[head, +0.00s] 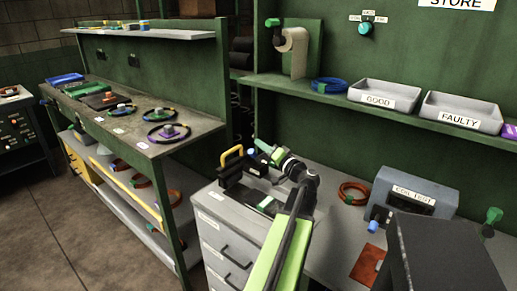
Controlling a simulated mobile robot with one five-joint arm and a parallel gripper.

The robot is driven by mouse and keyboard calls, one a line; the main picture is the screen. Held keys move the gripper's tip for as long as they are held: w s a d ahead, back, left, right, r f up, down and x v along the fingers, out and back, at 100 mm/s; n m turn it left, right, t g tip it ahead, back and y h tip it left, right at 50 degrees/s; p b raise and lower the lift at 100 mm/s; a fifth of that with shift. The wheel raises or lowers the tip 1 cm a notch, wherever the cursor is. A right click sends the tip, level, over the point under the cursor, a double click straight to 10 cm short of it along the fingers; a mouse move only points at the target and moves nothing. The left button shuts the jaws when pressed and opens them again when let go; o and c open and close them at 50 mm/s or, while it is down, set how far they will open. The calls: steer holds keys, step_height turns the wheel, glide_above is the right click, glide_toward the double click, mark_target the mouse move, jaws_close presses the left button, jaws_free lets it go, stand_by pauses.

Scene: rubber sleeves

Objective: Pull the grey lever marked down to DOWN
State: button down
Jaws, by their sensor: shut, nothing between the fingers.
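I cannot make out a grey lever or a DOWN marking in the head view. My gripper (262,147) is small in the picture, above the grey drawer cabinet (215,218). It is shut and empty. It points up and left, close to a black device with a yellow handle (232,156). I cannot tell whether it touches that device. My arm hides part of the cabinet top and the bench behind it.
A grey COIL TEST box (404,197) and a brown coil (354,193) stand right of my arm. GOOD (385,95) and FAULTY (461,112) trays sit on the shelf above. A workbench (132,124) with several cable rings stands left. Floor (70,235) at lower left is clear.

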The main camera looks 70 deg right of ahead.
steer(key=s+d+r+b+v, duration=0.1)
steer(key=v, duration=1)
steer(key=shift+d+b, duration=0.3)
steer(key=shift+f, duration=0.1)
